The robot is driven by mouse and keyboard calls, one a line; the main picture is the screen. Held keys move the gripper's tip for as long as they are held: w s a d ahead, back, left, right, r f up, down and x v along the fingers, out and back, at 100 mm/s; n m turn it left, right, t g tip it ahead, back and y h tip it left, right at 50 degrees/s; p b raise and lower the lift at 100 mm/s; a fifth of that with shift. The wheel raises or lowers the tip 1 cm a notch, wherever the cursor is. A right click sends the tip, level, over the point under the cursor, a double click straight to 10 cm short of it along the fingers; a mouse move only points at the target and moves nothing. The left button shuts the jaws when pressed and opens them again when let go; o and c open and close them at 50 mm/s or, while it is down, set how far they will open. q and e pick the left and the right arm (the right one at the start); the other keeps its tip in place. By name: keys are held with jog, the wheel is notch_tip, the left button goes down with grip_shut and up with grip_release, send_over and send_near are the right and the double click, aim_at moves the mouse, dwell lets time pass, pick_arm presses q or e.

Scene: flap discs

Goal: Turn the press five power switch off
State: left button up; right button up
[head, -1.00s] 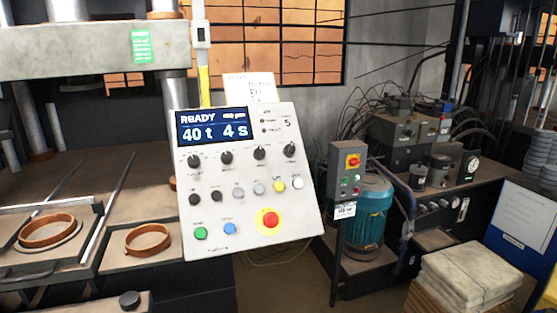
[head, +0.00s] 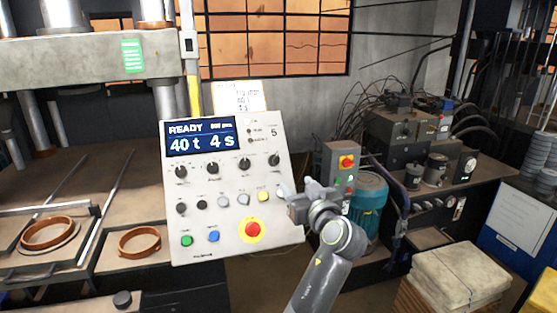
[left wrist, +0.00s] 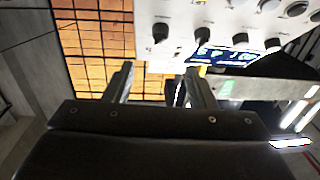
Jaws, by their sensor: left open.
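The press control panel (head: 228,215), marked 5, stands in the middle of the head view. Its lit screen (head: 200,136) reads READY, 40 t, 4 s. Below the screen is a row of black rotary knobs, the rightmost knob (head: 273,161) near the panel's right edge. I cannot read which control is the power switch. My left gripper (head: 290,203) is open and empty at the panel's right edge, hiding a little of it. In the left wrist view the open fingers (left wrist: 158,70) have the panel's knobs and screen (left wrist: 230,58) above them, upside down.
A red-on-yellow emergency stop (head: 252,230) sits low on the panel. A grey switch box (head: 338,160) and a teal motor (head: 369,205) stand just behind my left gripper. The press bed (head: 80,190) lies left. Stacked cloths (head: 465,280) are at lower right.

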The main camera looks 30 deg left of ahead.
aim_at(277, 160)
pick_arm(q)
jog(key=p+x, duration=0.5)
jog(key=x, duration=0.7)
jog(key=shift+w+a, duration=0.1)
jog(key=shift+a, duration=0.1)
jog(key=shift+w+a+p, duration=0.35)
jog(key=shift+w+a, duration=0.05)
jog(key=shift+a, duration=0.15)
